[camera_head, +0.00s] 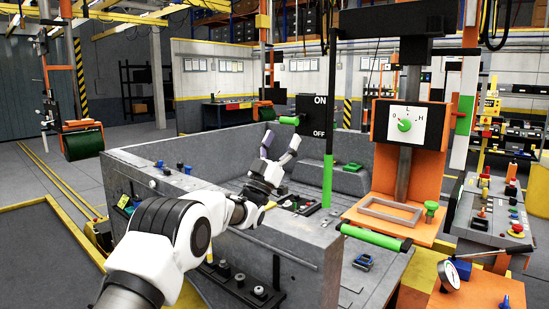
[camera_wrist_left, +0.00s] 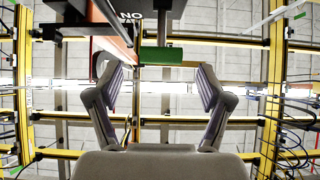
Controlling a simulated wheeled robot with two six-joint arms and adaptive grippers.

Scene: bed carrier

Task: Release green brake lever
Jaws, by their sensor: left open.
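Several green handles are in the head view, and I cannot tell which is the brake lever. A short green handle (camera_head: 289,120) sticks out left from the dark ON/OFF box (camera_head: 318,104). A long vertical green lever (camera_head: 327,180) stands below that box. A horizontal green bar (camera_head: 375,237) lies lower right. My left gripper (camera_head: 281,141) is open and empty, its fingers pointing up, just below the short handle. In the left wrist view, the short green handle (camera_wrist_left: 161,55) shows ahead, beyond the open fingertips (camera_wrist_left: 157,72), apart from them. My right gripper is out of view.
A grey walled console (camera_head: 170,178) with buttons lies under my left arm. An orange panel with a dial (camera_head: 407,124) and green pointer stands right of the vertical lever. A pressure gauge (camera_head: 449,276) and a button console (camera_head: 492,212) are at the right. The floor at left is open.

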